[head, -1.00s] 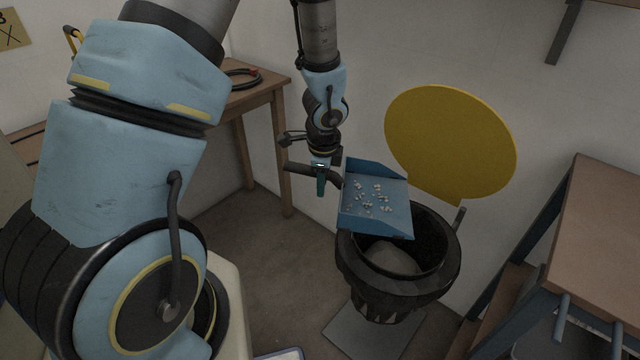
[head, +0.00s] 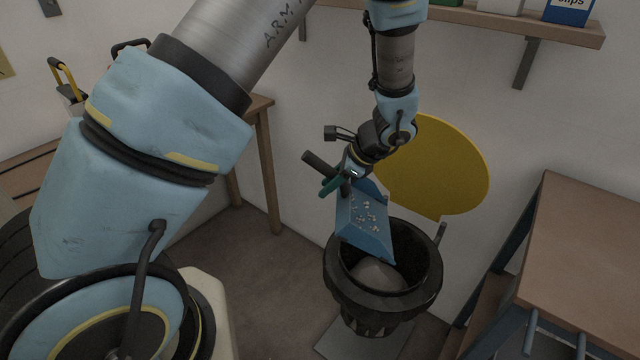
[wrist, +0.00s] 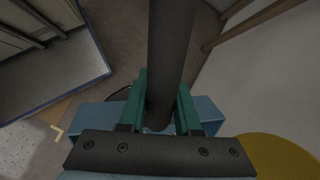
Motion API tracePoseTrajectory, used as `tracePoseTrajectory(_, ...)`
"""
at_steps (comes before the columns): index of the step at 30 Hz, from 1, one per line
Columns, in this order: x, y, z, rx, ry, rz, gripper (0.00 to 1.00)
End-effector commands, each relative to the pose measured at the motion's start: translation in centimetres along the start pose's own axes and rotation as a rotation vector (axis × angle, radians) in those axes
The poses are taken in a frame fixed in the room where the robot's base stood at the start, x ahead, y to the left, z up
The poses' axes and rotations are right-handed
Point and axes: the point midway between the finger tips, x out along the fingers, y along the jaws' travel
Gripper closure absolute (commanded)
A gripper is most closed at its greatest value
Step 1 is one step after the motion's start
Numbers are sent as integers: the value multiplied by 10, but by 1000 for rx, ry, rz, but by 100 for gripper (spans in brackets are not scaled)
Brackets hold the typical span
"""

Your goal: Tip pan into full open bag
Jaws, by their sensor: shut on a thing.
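My gripper (head: 336,184) is shut on the dark handle of the blue pan (head: 374,246). In the wrist view the green fingers (wrist: 163,108) close around the dark handle (wrist: 170,50), with the pan's blue edges showing behind. The pan is tilted, its open front edge low over the mouth of the black bin (head: 432,280). Several small pale bits (head: 366,213) lie on the pan. Inside the bin is a grey bag or heap (head: 378,275), partly hidden by the pan; I cannot tell which it is.
The bin's round yellow lid (head: 450,165) stands open behind it, against the wall. A brown table (head: 590,240) with blue legs is close on the right. A wooden bench (head: 262,105) stands at the back left. Open floor (head: 265,290) lies left of the bin.

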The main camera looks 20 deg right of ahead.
Motion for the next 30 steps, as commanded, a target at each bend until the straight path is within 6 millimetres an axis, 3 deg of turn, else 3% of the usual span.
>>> tracePoseTrajectory(15, -42, -10, -18, 46, -236, 5, 100)
tracePoseTrajectory(30, -52, -11, -23, 58, -301, 8, 100)
